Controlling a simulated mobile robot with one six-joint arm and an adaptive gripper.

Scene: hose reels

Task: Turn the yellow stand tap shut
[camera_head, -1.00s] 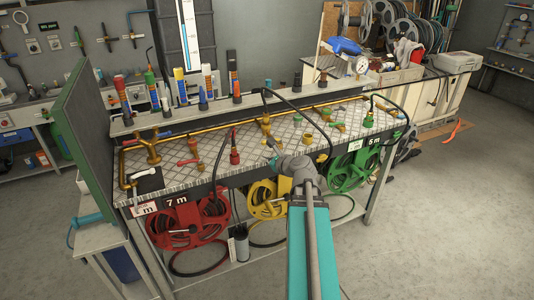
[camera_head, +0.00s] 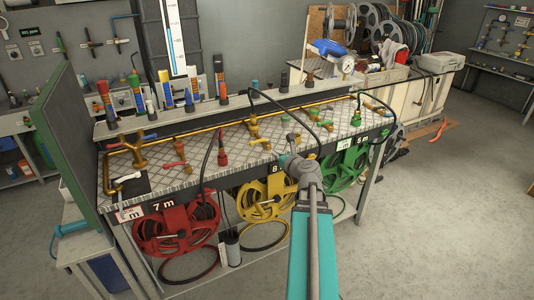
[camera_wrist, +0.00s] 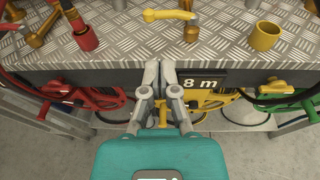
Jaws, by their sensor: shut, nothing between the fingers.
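The yellow stand tap's lever (camera_wrist: 168,14) shows at the top of the wrist view, lying roughly left to right above the chequered bench top. In the head view a small yellow lever (camera_head: 262,143) shows on the bench near the middle, in front of the brass pipe. My gripper (camera_wrist: 160,66) is shut and empty, at the bench's front edge and nearer to me than the lever, apart from it. In the head view my gripper (camera_head: 290,143) shows just right of the lever.
A red hose fitting (camera_wrist: 84,35) stands at left. Below hang red (camera_head: 168,232), yellow (camera_head: 262,203) and green (camera_head: 347,166) reels. Black hoses arch over the bench.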

